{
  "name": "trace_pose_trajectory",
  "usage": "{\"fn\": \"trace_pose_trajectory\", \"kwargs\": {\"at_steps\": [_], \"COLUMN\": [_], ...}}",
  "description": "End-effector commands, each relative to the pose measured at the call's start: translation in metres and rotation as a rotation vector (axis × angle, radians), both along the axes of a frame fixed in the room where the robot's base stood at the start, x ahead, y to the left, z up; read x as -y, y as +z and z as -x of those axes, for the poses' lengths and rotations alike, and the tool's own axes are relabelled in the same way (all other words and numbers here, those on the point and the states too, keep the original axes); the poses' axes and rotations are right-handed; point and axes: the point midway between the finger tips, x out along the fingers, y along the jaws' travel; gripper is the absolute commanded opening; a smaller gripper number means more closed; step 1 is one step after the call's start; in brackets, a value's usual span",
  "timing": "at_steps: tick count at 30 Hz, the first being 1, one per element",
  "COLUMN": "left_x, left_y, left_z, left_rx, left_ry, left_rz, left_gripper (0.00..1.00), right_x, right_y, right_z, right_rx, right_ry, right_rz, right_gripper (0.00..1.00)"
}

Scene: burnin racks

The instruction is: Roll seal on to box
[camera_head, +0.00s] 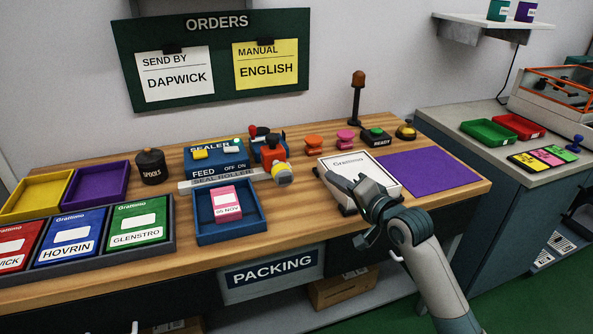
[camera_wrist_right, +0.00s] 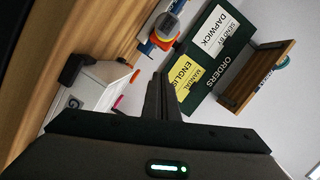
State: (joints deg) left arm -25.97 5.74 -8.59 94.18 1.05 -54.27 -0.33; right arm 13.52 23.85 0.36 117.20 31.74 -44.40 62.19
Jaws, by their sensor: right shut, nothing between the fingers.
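A white box (camera_head: 368,173) labelled Grattimo stands on the wooden bench, right of centre. My right gripper (camera_head: 350,192) is over its front left part in the head view; whether they touch is unclear. It is shut and empty, its dark fingers (camera_wrist_right: 158,100) together in the wrist view. The seal roller (camera_head: 274,160), red with a yellow and grey end, is left of the box at the end of the grey strip marked SEAL ROLLER (camera_head: 222,179). The blue sealer (camera_head: 216,157) has FEED and OFF/ON markings. No seal shows clearly on the box. My left gripper is out of view.
A blue tray (camera_head: 202,232) holds a pink card marked 05 NOV. A purple mat (camera_head: 428,170) lies right of the box. Orange and pink stamps (camera_head: 314,142), a READY button (camera_head: 376,135) and a lamp post (camera_head: 357,98) stand behind.

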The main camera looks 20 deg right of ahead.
Motion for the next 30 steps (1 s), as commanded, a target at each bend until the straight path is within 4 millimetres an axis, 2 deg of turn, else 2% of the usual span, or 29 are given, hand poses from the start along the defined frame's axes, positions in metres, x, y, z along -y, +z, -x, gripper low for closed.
{"fn": "trace_pose_trajectory", "kwargs": {"at_steps": [11,17,23,30], "left_x": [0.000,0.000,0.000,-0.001], "left_y": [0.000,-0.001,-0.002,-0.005], "left_z": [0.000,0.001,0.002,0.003], "left_rx": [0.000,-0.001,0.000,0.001], "left_ry": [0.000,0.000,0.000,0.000], "left_rz": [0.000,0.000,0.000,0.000], "left_gripper": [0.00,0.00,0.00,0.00], "right_x": [0.000,-0.003,-0.010,-0.021], "right_y": [0.000,-0.001,-0.004,-0.009], "right_z": [-0.002,-0.014,-0.041,-0.082], "right_rx": [0.000,0.000,0.000,0.000], "right_ry": [0.000,-0.001,-0.001,-0.001], "right_rz": [0.000,-0.001,-0.001,-0.001], "right_gripper": [0.00,0.00,0.00,0.00]}}
